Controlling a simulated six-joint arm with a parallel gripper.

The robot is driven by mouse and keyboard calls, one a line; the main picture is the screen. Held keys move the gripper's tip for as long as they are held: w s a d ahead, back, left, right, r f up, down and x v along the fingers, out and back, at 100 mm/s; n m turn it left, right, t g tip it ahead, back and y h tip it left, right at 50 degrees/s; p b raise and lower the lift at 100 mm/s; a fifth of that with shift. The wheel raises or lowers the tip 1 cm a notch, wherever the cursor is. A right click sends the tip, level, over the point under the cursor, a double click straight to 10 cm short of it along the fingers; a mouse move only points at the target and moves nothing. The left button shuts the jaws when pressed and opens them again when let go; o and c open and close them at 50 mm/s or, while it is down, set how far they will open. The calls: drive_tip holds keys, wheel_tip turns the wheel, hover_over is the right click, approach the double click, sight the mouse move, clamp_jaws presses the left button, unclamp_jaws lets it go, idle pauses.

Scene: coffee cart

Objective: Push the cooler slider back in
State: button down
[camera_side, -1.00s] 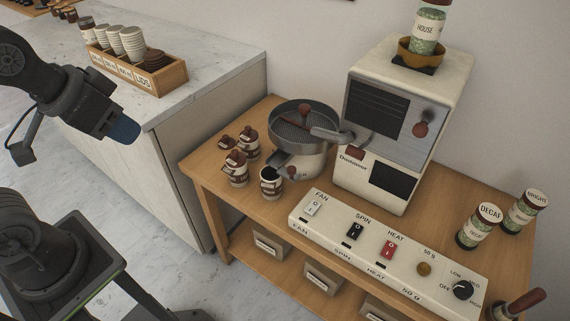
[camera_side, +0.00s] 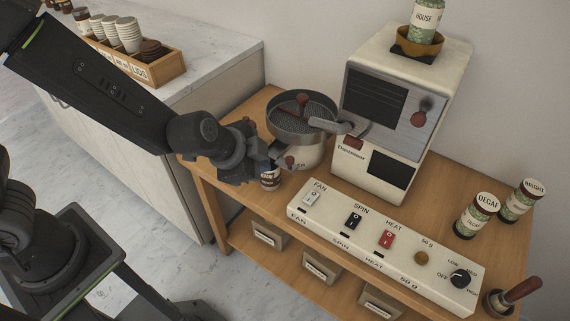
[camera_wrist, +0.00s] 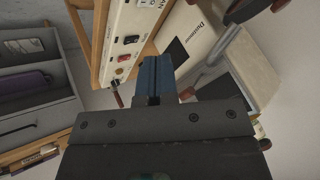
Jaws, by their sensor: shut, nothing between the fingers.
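The cooler (camera_side: 303,131) is a round metal drum with a dark mesh top on the wooden cart, left of the cream roaster. A small red-brown knob (camera_side: 289,161), seemingly the slider's, shows low on its front left side. My gripper (camera_side: 264,161) is right beside this knob, above a labelled cup (camera_side: 270,182). Its tips are partly hidden in the side view, so I cannot tell whether it touches the slider. In the wrist view my gripper's blue fingers (camera_wrist: 153,75) are together and empty.
The cream roaster (camera_side: 400,120) stands right of the cooler. A switch panel (camera_side: 330,222) lies along the cart's front. Several jars left of the cup are hidden behind my arm. DECAF (camera_side: 477,218) and BRIGHT (camera_side: 521,201) canisters stand at the right.

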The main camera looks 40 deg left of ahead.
drive_tip(key=shift+f, duration=0.6)
drive_tip(key=shift+w, duration=0.1)
approach(294, 171)
wheel_tip(294, 171, down, 4)
drive_tip(key=w+d, duration=0.1)
drive_tip(key=w, duration=0.1)
drive_tip(key=shift+w+a+r, duration=0.1)
drive_tip(key=shift+w+r, duration=0.05)
drive_tip(key=shift+w, duration=0.2)
